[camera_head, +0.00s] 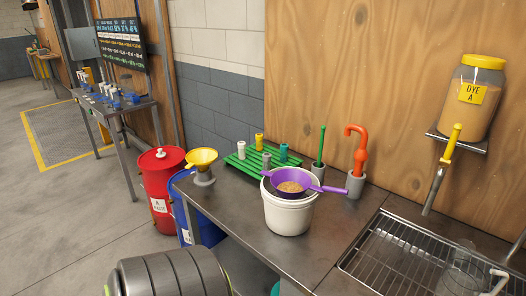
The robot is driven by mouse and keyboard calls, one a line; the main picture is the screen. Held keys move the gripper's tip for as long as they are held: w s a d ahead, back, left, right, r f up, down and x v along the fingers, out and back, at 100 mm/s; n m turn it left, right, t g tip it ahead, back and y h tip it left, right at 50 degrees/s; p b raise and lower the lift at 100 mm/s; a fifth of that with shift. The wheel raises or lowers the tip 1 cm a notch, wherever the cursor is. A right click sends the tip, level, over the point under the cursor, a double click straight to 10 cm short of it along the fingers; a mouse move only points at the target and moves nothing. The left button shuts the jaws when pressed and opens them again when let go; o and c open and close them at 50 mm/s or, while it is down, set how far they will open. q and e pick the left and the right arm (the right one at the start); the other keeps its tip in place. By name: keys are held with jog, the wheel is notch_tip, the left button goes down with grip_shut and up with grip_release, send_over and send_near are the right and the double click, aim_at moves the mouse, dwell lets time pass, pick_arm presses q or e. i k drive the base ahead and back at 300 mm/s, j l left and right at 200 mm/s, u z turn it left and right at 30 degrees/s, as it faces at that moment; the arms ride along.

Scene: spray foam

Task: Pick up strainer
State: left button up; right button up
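The purple strainer (311,184) rests across the top of a white bucket (289,215) on the metal counter. Its handle points right, beyond the bucket's rim, and a short tab sticks out to the left. A tan, grainy material (290,187) lies in its bowl. Neither of my grippers shows in this view, and nothing is seen holding the strainer.
Behind the bucket stand a green rack (246,160) and holders with a green tool (320,147) and a red-orange hooked tool (358,150). A yellow funnel (201,159) is left. A wire-rack sink (400,258) and clear container (458,272) are right.

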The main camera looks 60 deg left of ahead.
aim_at(288, 183)
jog(key=u, duration=1.75)
jog(key=k+l, duration=0.15)
jog(key=l, duration=0.15)
jog(key=k+l+u, duration=0.1)
jog(key=l, duration=0.25)
